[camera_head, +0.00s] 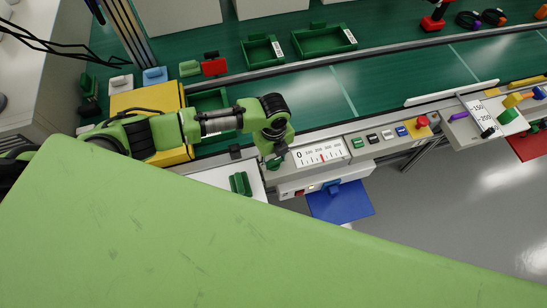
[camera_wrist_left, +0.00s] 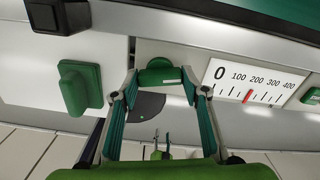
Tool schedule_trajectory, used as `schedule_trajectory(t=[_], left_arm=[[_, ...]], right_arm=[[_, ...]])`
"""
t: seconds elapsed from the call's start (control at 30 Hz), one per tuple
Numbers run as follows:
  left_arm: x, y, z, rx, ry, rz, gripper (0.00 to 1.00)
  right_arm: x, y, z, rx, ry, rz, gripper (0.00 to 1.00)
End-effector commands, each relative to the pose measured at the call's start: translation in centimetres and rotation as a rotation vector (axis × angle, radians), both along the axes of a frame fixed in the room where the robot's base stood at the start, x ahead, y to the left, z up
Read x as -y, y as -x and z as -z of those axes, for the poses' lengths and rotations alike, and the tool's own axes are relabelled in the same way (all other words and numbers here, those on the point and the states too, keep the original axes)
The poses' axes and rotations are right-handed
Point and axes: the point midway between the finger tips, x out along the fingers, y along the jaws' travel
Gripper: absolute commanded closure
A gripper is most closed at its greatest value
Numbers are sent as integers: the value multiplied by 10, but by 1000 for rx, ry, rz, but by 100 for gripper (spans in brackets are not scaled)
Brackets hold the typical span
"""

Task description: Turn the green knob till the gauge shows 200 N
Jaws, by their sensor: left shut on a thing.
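The green knob (camera_wrist_left: 160,74) sits between the two fingertips of my left gripper (camera_wrist_left: 160,88) in the left wrist view. The fingers are shut on it. In the head view my left gripper (camera_head: 274,161) reaches down to the panel just left of the gauge and mostly hides the knob. The gauge (camera_wrist_left: 262,82) is a white scale marked 0 to 400 with a red pointer. It also shows in the head view (camera_head: 321,154). The pointer stands at or very near the 200 mark. My right gripper is not in view.
Another green handle (camera_wrist_left: 80,88) stands left of the gripper. Right of the gauge is a panel with a green button (camera_head: 357,143), more buttons and a red mushroom button (camera_head: 422,121). A blue plate (camera_head: 341,203) lies below. Green bins (camera_head: 322,41) stand at the back.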

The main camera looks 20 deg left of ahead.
Motion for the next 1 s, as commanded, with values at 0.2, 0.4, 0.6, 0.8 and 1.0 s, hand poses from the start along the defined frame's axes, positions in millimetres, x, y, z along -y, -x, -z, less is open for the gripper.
schedule_trajectory(t=[0.2,0.4,0.6,0.8,1.0], left_arm=[[0,1,1,-1,0,0,80],[0,1,1,-1,0,0,42],[0,0,0,0,0,-1,42],[0,-1,-8,1,1,-1,42],[0,-1,-45,4,2,0,42]], right_arm=[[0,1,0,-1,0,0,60],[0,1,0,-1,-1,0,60],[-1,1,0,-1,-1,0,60],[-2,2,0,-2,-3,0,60],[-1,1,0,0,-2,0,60]])
